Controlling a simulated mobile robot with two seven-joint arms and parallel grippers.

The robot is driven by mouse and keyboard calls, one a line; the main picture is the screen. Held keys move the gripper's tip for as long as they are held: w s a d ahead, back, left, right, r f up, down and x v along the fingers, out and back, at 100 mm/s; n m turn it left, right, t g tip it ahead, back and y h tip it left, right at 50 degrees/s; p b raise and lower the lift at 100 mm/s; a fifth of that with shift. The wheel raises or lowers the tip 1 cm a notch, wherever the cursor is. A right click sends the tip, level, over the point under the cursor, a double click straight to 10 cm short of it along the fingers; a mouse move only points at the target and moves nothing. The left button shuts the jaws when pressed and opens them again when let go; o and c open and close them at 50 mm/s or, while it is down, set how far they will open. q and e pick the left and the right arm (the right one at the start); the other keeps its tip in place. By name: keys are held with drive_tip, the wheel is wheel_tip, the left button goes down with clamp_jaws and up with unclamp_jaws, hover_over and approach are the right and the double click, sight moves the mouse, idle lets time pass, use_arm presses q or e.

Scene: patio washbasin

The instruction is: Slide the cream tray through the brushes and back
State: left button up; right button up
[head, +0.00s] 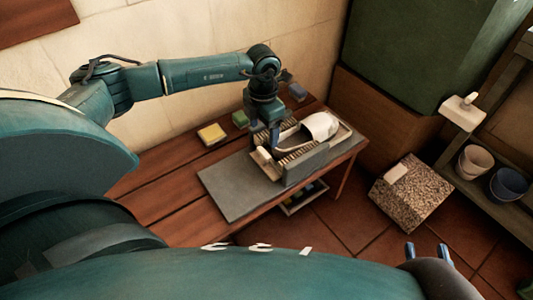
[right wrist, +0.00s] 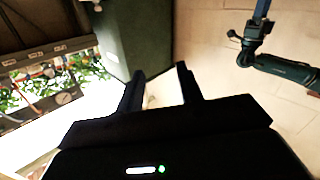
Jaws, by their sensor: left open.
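The cream tray (head: 346,131) lies in a grey brush fixture on the wooden bench, with its far rim out at the right and a cream end block (head: 262,157) at the left. A white, shoe-like object (head: 320,125) rests on it. Rows of dark bristles (head: 297,154) flank the tray; the near grey wall hides part of it. My left gripper (head: 273,140) points down, open, just above the tray's left end; contact cannot be told. My right gripper (head: 428,250) is open and empty, low at the right, away from the bench; its fingers also show in the right wrist view (right wrist: 160,78).
A grey mat (head: 228,190) lies left of the fixture. A yellow sponge (head: 211,133) and a green block (head: 240,118) sit behind it. A speckled block (head: 412,193) stands on the tiled floor at the right, near a shelf with pots (head: 474,162). A wall bounds the back.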

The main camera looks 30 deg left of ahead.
sight(264, 152)
use_arm(q)
wheel_tip(264, 152, down, 10)
drive_tip(key=b, duration=0.3)
drive_tip(key=shift+f, duration=0.85)
use_arm(e)
drive_tip(key=shift+s+a+n+t+y, duration=0.15)
drive_tip(key=shift+a+n+t+y, duration=0.45)
drive_tip(key=shift+y, duration=0.4)
use_arm(q)
drive_tip(key=c, duration=1.4)
use_arm(e)
drive_tip(key=shift+r, duration=0.1)
